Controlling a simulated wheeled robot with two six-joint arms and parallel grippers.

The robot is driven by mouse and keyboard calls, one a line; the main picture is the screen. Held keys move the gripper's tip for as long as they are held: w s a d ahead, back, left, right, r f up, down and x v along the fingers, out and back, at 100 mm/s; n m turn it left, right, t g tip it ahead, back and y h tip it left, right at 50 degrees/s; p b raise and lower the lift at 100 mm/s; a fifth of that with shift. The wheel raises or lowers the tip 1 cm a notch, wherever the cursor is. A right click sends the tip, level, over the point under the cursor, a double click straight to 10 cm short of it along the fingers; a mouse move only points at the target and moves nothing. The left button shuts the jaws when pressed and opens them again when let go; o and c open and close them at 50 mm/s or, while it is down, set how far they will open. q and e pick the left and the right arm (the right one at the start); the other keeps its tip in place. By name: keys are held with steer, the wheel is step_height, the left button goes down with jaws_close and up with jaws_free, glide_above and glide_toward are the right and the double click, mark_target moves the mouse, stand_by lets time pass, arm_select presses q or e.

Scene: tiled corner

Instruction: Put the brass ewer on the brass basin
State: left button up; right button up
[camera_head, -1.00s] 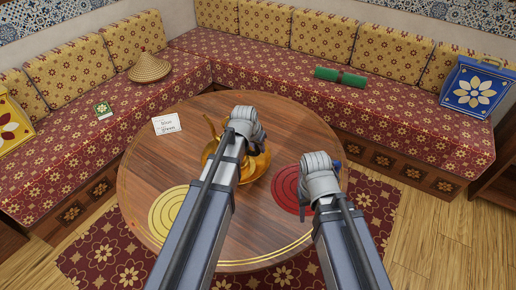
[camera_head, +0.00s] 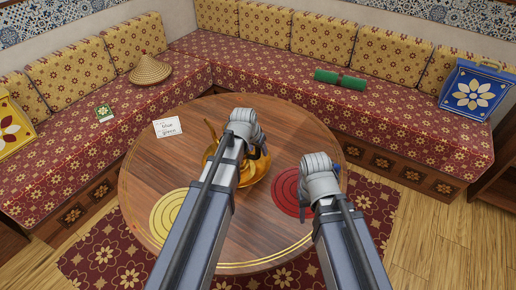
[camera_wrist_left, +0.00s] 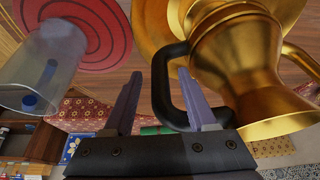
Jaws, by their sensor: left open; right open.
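The brass ewer (camera_wrist_left: 238,60) shows large in the left wrist view, with a dark loop handle (camera_wrist_left: 163,92). In the head view, my left arm covers most of it and a curved spout (camera_head: 211,133) shows. The brass basin (camera_head: 258,172) is a round golden shape on the table; its rim also shows behind the ewer in the left wrist view (camera_wrist_left: 152,28). I cannot tell whether they touch. My left gripper (camera_wrist_left: 157,92) is open, with the handle between its fingers in the picture. My right gripper (camera_head: 335,170) is open near the red mat, its fingers mostly hidden.
The round wooden table (camera_head: 150,170) carries a red ringed mat (camera_head: 287,190), a yellow ringed mat (camera_head: 168,212) and a card (camera_head: 167,127) reading "blue" and "green". A cushioned bench (camera_head: 270,65) runs along the back and left.

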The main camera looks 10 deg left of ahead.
arm_select(q)
steer(key=p+v, duration=0.9)
steer(key=v, duration=0.2)
steer(key=s+d+f+g+y, duration=0.1)
steer(key=s+d+g, duration=0.1)
steer(key=s+d, duration=0.3)
steer(key=s+d+f+g+y, duration=0.1)
steer(key=s+d, duration=0.3)
steer(key=s, duration=0.9)
steer(key=shift+d+m+g, duration=0.4)
steer(key=shift+g, duration=0.4)
steer(key=shift+w, duration=0.1)
